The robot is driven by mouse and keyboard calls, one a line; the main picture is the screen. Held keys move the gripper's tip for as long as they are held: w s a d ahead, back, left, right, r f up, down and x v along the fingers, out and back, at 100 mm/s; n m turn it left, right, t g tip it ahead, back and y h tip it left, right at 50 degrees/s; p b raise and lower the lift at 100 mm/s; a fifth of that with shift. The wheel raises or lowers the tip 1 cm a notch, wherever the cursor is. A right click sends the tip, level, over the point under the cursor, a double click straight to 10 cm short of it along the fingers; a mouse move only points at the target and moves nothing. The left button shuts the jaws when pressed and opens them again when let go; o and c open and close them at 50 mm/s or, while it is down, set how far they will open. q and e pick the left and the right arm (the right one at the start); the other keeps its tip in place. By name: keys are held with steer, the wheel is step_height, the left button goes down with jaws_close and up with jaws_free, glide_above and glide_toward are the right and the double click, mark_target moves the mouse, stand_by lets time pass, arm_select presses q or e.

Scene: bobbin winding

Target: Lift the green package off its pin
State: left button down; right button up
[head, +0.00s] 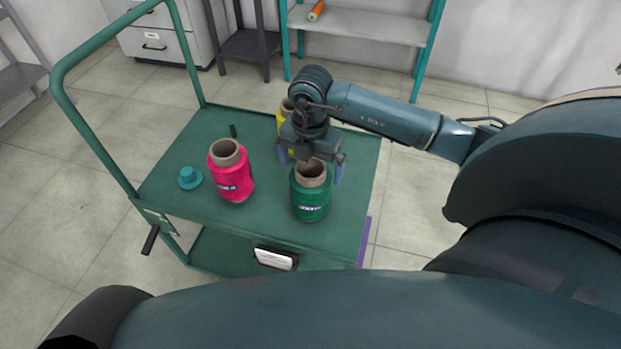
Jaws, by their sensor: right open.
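The green package (311,201) is a thread spool with a bare brown tube top, standing upright at the right front of the green cart's top (262,215). Its pin is hidden inside it. My right gripper (311,173) is open over the top of the green package, with one finger to its left and one to its right. I cannot tell whether the fingers touch it. My left gripper is not in view.
A pink package (231,175) stands left of the green one. A yellow package (281,117) is partly hidden behind my right gripper. A teal peg on a round base (189,178) is bare at the left. The cart's handle rail (90,140) rises at the left.

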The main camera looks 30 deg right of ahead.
step_height(320, 180, down, 4)
steer(key=shift+r, duration=0.15)
steer(key=c, duration=1.4)
